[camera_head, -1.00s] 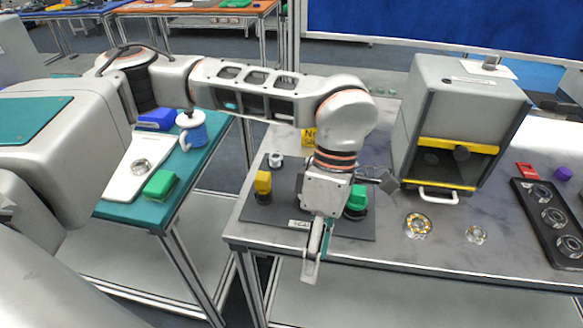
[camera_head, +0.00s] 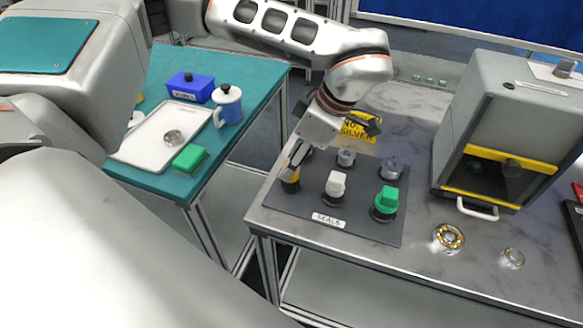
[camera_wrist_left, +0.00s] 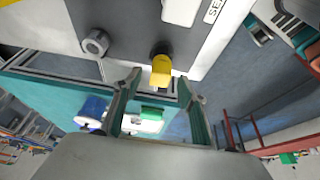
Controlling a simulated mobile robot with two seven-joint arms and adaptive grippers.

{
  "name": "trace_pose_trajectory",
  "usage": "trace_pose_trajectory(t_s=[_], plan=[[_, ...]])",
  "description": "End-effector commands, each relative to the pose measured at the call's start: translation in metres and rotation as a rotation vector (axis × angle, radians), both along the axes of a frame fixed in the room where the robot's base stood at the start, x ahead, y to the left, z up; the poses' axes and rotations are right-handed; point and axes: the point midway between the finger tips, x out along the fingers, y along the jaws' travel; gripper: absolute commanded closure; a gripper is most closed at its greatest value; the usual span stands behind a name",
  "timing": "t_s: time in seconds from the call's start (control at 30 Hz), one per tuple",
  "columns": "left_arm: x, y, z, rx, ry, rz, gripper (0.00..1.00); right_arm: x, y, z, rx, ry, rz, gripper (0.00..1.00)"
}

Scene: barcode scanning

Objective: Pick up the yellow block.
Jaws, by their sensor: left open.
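The yellow block (camera_head: 291,187) sits on a dark round base at the left edge of the grey seals mat (camera_head: 363,226). In the head view my left gripper (camera_head: 289,172) covers part of it. In the left wrist view the yellow block (camera_wrist_left: 161,70) appears between the two fingertips of the open left gripper (camera_wrist_left: 158,80), with a gap on either side. Whether the fingertips are level with the block or short of it I cannot tell. My right gripper is not in view.
A white block (camera_head: 336,185) and a green block (camera_head: 387,199) stand on the same mat, with grey rings (camera_head: 346,158) behind. A grey cabinet (camera_head: 505,125) is at right. The teal table (camera_head: 243,138) at left holds a white tray (camera_head: 140,146) and a blue box (camera_head: 191,87).

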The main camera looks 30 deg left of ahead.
Motion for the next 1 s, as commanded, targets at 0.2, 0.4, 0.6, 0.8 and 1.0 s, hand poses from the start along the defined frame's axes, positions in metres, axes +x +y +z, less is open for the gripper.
trace_pose_trajectory(t_s=[0.2, 0.4, 0.6, 0.8, 1.0], plan=[[-0.002, 0.007, -0.019, 0.0, 0.001, 0.0, 0.58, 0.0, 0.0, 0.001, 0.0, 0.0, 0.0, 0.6], [-0.002, 0.007, -0.019, -0.001, 0.0, 0.0, 0.58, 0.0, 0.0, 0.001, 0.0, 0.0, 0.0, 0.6], [-0.002, 0.007, -0.019, -0.001, 0.0, -0.001, 0.99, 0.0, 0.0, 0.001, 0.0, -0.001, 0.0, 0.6], [-0.002, 0.007, -0.019, -0.001, 0.0, -0.001, 1.0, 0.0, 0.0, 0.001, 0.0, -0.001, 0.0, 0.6], [-0.002, 0.007, -0.016, -0.001, -0.001, 0.0, 1.0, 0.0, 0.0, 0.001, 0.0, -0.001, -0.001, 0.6]])
